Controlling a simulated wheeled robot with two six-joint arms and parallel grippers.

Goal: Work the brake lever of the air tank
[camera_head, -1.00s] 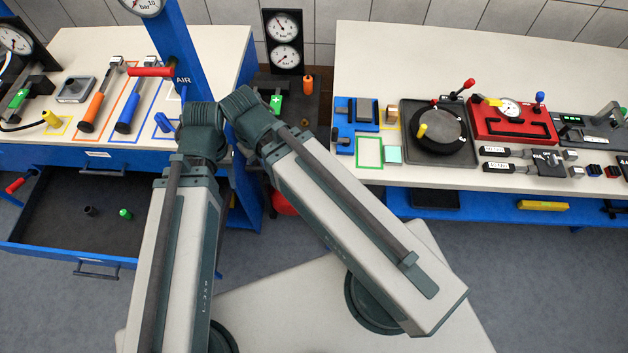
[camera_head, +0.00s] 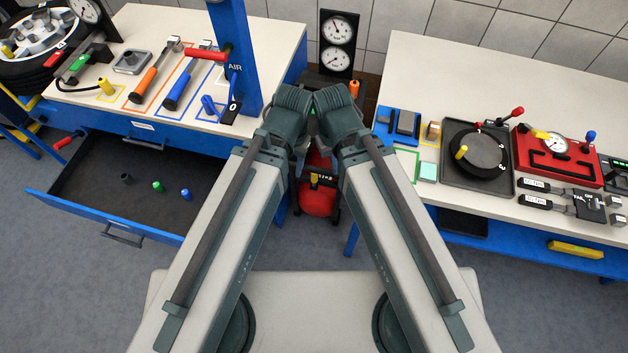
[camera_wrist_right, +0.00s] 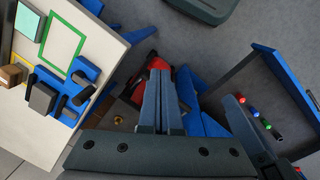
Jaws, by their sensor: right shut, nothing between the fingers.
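The red air tank (camera_head: 318,200) stands low between the two benches in the head view, partly hidden by my arms. A small yellow part (camera_head: 314,180) shows on its upper front; I cannot tell whether this is the brake lever. In the right wrist view part of the red tank (camera_wrist_right: 152,66) shows just behind the fingertips. My right gripper (camera_wrist_right: 160,74) is shut and empty, pointing towards it; I cannot tell whether it touches. Both grippers are hidden behind my arms in the head view.
The left bench (camera_head: 135,20) has an open drawer (camera_head: 90,195) holding a few small parts. A blue post (camera_head: 232,60) rises at its right end. The right bench (camera_head: 400,60) carries fixtures, including a red panel (camera_head: 560,170). Twin gauges (camera_head: 338,42) stand behind the gap between benches.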

